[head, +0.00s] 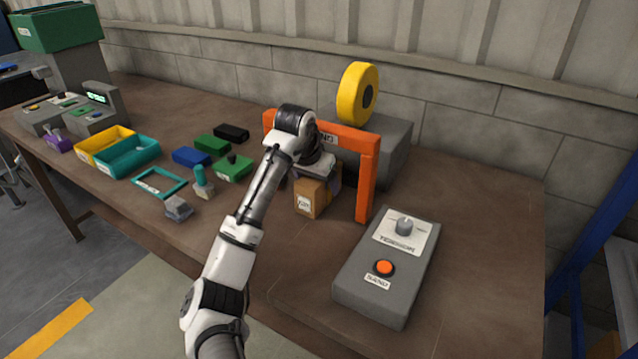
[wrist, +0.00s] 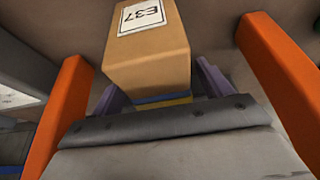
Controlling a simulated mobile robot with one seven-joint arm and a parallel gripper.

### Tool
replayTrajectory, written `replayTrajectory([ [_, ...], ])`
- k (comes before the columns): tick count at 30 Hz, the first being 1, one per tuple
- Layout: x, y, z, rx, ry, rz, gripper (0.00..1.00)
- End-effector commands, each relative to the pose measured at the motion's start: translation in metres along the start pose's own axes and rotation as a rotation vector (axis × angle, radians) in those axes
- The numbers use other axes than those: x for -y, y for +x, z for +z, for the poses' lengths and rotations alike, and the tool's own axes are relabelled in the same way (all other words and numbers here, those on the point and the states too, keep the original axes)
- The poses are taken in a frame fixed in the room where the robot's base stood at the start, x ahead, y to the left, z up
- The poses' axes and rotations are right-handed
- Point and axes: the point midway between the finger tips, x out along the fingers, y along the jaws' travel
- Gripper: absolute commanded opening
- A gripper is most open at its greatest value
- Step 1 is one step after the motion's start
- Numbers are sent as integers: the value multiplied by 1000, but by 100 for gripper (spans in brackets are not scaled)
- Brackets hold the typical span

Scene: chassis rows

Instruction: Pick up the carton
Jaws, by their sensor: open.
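The carton (head: 309,199) is a small brown box with a white label, standing on the bench by the orange frame (head: 367,180). In the wrist view the carton (wrist: 160,65) fills the upper middle, and its label reads E37. My gripper (head: 318,178) is right at the carton, near the frame's opening. In the wrist view my gripper (wrist: 163,82) shows purple fingers on either side of the carton's near end, open. I cannot tell whether they touch it. The carton's far side is hidden.
The frame's orange posts (wrist: 62,115) stand close on both sides of my gripper. A grey control box (head: 385,285) with an orange button is at the front right. A yellow tape roll (head: 357,92) sits behind the frame. Trays and small parts, including a teal tray (head: 128,156), lie to the left.

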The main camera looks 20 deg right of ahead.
Motion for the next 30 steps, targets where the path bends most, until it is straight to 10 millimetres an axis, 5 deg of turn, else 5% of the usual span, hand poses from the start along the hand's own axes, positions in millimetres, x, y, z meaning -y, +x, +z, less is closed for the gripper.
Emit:
replayTrajectory([
  [11,-1,17,1,1,1,1,78],
  [27,-1,15,1,-1,2,0,11],
  [30,-1,15,1,-1,2,0,11],
])
